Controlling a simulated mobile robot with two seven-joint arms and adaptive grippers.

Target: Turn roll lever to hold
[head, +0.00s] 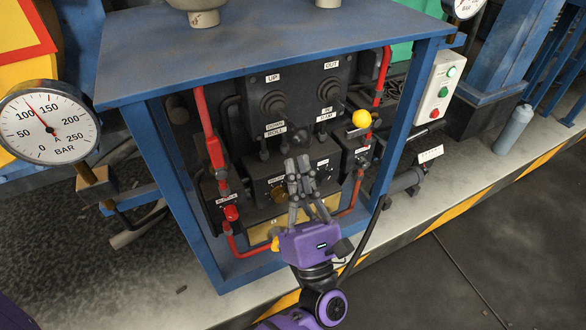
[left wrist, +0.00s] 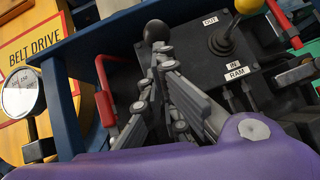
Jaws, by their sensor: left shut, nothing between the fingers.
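The roll lever stands on the dark control panel (head: 300,82), with its boot (head: 273,103) between the UP label and the DOWN and ROLL labels. Its black ball knob (head: 300,137) appears just above my left gripper (head: 299,164). In the left wrist view the black knob (left wrist: 156,30) shows just beyond the shut fingertips (left wrist: 165,58), which partly hide the lever below it. My left gripper is shut and empty; whether it touches the lever I cannot tell. The ram lever (left wrist: 227,40) with its yellow knob (head: 361,118) is to the right. My right gripper is not in view.
The blue frame (head: 170,195) surrounds the panel, with its flat top (head: 260,45) above. Red pipes (head: 209,135) run down both sides. A pressure gauge (head: 48,122) is at the left and a white button box (head: 437,88) at the right. The floor at the right front is clear.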

